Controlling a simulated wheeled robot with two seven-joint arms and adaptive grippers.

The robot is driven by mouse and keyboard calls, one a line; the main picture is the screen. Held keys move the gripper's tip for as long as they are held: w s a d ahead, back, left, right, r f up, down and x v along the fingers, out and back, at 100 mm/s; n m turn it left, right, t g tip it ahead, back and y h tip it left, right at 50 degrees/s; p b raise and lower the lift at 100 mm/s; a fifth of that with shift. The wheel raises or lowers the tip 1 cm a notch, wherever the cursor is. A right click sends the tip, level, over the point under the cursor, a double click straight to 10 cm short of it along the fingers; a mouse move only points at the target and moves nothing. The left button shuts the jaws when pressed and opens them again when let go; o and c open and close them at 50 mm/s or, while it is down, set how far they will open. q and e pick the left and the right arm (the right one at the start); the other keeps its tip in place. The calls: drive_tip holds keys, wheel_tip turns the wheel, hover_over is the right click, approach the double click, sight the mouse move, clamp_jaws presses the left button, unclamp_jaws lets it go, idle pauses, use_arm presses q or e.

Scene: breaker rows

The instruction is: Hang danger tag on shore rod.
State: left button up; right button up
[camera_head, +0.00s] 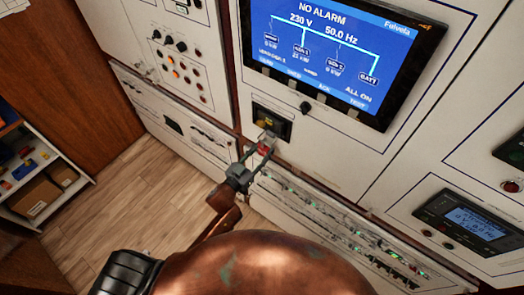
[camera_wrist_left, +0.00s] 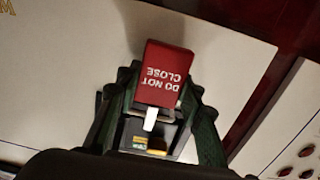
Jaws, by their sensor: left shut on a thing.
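My left gripper (camera_head: 258,153) is shut on the red danger tag (camera_head: 266,145), in front of the white panel. In the left wrist view the tag (camera_wrist_left: 166,70) sits between the green fingers (camera_wrist_left: 162,88). It reads "DO NOT CLOSE", upside down in that picture, and a white strip shows at its lower edge. Just beyond the tag in the head view is a black recessed unit (camera_head: 272,119) with a yellow part. I cannot make out the shore rod clearly, nor whether the tag touches anything. My right gripper is not in view.
A large screen (camera_head: 340,50) reading "NO ALARM" is above the black unit. A dark knob (camera_head: 306,107) is right of that unit. A breaker row (camera_head: 330,225) runs below. A shelf (camera_head: 45,185) with boxes stands at left; wooden floor (camera_head: 125,185) is clear there.

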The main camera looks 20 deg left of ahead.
use_arm(q)
drive_tip(key=shift+f, duration=0.1)
drive_tip(key=o, duration=1.2)
drive_tip(key=shift+s, duration=0.1)
